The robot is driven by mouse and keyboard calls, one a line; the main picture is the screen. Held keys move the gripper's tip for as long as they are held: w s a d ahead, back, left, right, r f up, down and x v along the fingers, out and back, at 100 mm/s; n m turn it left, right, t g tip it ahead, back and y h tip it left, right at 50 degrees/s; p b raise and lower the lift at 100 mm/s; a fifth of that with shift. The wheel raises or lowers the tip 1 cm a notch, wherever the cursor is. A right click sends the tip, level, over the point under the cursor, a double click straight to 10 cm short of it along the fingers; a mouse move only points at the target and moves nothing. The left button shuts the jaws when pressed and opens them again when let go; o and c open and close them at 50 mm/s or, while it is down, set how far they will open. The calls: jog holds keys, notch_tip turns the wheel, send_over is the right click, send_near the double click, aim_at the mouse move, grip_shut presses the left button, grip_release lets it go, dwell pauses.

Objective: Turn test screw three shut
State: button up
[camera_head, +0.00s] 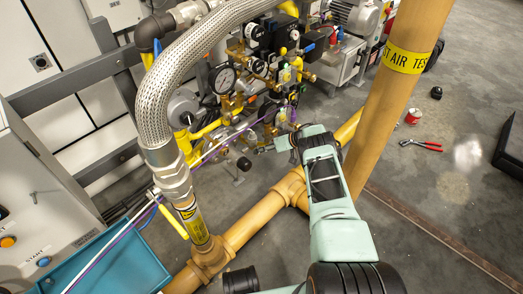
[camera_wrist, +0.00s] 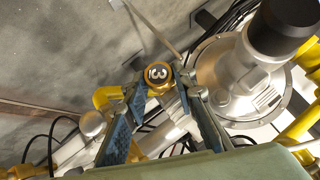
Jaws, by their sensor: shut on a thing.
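Test screw three (camera_wrist: 158,73) is a small brass-yellow fitting with a round face marked 3, near the middle of the wrist view. My gripper (camera_wrist: 163,82) has its two blue-padded fingers closed on either side of it, near the tips. In the head view my gripper (camera_head: 265,148) reaches left into the crowded valve assembly. The screw cannot be made out there, and its slot or turn position does not show.
A grey round housing (camera_wrist: 220,78) with a black cap stands close to the right finger. Yellow pipes (camera_head: 255,215) and a braided hose (camera_head: 155,95) flank the work area. Red-handled pliers (camera_head: 421,145) and a red can (camera_head: 413,116) lie on the floor at right.

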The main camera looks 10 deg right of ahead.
dwell(0.9)
jog(key=o, duration=1.2)
jog(key=shift+c, duration=0.2)
jog(key=shift+d+r, duration=0.1)
jog(key=v, duration=1.1)
jog(key=shift+d, duration=0.45)
jog(key=shift+r, duration=0.15)
